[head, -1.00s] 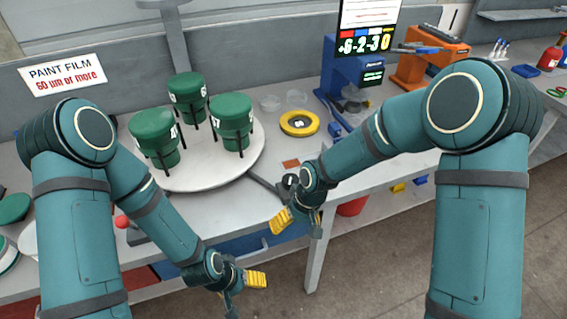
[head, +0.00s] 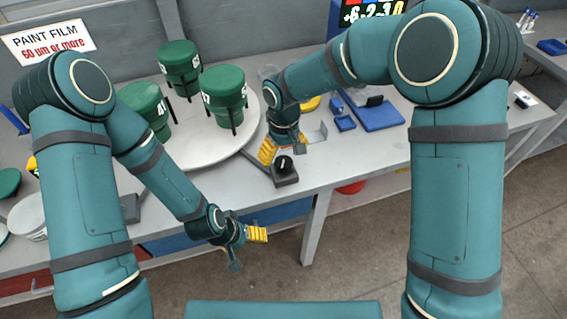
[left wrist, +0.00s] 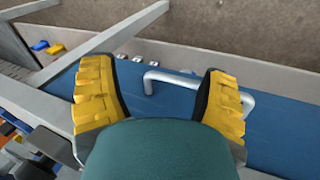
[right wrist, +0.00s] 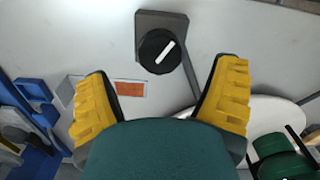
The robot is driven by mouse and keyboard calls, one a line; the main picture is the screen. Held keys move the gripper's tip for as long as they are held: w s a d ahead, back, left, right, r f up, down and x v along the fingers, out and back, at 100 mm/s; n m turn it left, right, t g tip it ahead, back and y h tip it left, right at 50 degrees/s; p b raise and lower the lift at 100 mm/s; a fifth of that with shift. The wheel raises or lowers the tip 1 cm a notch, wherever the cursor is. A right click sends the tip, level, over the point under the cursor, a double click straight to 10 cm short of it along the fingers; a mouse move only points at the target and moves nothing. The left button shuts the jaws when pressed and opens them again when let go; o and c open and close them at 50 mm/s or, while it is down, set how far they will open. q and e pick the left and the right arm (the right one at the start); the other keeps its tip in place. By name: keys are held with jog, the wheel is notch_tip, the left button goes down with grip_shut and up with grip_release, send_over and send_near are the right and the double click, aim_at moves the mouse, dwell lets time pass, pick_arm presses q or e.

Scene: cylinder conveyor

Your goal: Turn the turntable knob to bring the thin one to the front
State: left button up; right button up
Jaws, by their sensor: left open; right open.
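A white turntable (head: 217,150) carries three dark green lidded cylinders in black stands: one at the left (head: 150,108), one at the back (head: 181,65) and one at the right (head: 222,92). Their labels are too small to read surely. The black knob (head: 284,164) with a white pointer line sits on a grey base at the table's front edge; it also shows in the right wrist view (right wrist: 160,51). My right gripper (head: 283,147) is open and empty, just above the knob, not visibly touching it. My left gripper (head: 250,235) is open and empty in front of the table.
A sign (head: 49,41) reads "PAINT FILM 60 um or more". A blue tray (head: 378,117), a yellow ring (head: 311,104) partly hidden by my right arm, and a display (head: 370,12) stand behind. A blue drawer front with a metal handle (left wrist: 170,78) is near my left gripper.

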aim_at(284, 161)
notch_tip(284, 161, down, 5)
jog(key=shift+r, duration=0.1)
dwell(0.3)
jog(key=c, duration=1.3)
